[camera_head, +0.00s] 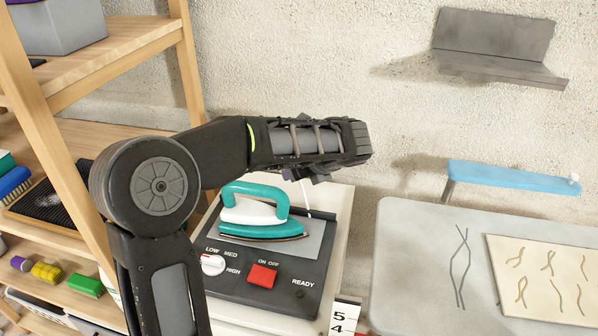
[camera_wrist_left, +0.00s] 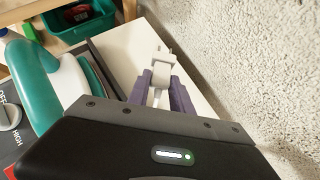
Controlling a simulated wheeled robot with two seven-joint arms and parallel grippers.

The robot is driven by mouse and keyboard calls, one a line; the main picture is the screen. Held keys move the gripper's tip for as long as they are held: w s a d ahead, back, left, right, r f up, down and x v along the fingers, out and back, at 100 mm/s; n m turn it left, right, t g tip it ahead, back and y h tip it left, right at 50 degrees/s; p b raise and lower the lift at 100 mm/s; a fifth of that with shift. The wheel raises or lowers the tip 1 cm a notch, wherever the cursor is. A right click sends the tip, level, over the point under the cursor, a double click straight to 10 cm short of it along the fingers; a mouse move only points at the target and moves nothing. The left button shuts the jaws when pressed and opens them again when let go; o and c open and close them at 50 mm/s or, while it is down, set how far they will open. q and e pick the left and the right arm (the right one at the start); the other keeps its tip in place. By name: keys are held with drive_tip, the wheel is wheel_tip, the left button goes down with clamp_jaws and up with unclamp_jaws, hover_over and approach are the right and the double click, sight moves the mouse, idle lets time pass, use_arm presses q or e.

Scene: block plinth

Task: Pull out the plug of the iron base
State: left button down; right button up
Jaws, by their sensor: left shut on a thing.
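The iron base (camera_head: 235,283) is a dark panel with a LOW/MED/HIGH dial and a red switch. A teal and white iron (camera_head: 262,215) rests on it. My left gripper (camera_head: 305,178) is above the back right of the base. A thin white cord (camera_head: 304,196) hangs below the gripper in the head view. The gripper hides the plug there. I see no socket around the plug's far end. My right gripper is not in view.
The base sits on a white cabinet top (camera_wrist_left: 200,101) close to the rough wall (camera_head: 300,60). A wooden shelf (camera_head: 85,70) stands at the left. A grey table (camera_head: 415,260) with a cream board (camera_head: 545,290) is at the right. A metal wall shelf (camera_head: 495,45) is above it.

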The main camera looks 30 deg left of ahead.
use_arm(q)
drive_tip(key=b, duration=0.4)
approach(292, 200)
drive_tip(key=shift+a+r+x, duration=0.15)
drive_tip(key=shift+x, duration=0.7)
drive_tip(key=shift+a+r+x, duration=0.1)
drive_tip(key=shift+x, duration=0.8)
drive_tip(key=shift+a+r+x, duration=0.15)
drive_tip(key=shift+x, duration=0.7)
drive_tip(key=shift+w+f, duration=0.1)
drive_tip(key=shift+f, duration=0.05)
drive_tip(key=shift+f+b, duration=0.3)
drive_tip(key=shift+f, duration=0.25)
